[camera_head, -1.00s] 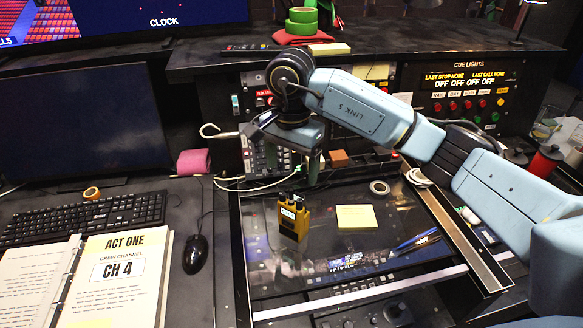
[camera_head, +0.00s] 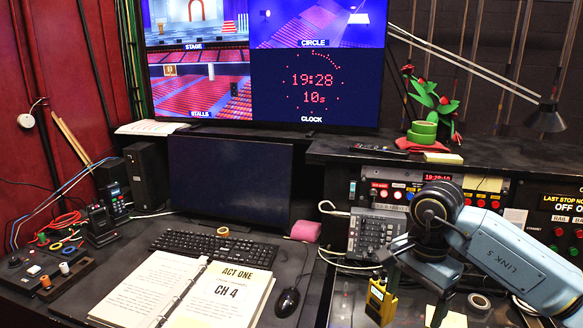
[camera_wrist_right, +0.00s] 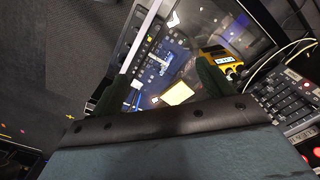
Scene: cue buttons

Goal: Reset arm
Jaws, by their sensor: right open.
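My right gripper (camera_head: 415,292) hangs open and empty over the console at the lower right of the head view. Its two dark green fingers stand wide apart in the right wrist view (camera_wrist_right: 165,84). A yellow radio (camera_head: 381,301) is beside the left finger in the head view; in the wrist view the radio (camera_wrist_right: 222,60) is partly hidden by a finger. I cannot tell whether they touch. The cue lights panel (camera_head: 564,205), with red and green buttons, is cut off at the right edge. My left gripper is not in view.
A yellow note pad (camera_head: 446,318) lies near the gripper and shows between the fingers in the wrist view (camera_wrist_right: 177,94).

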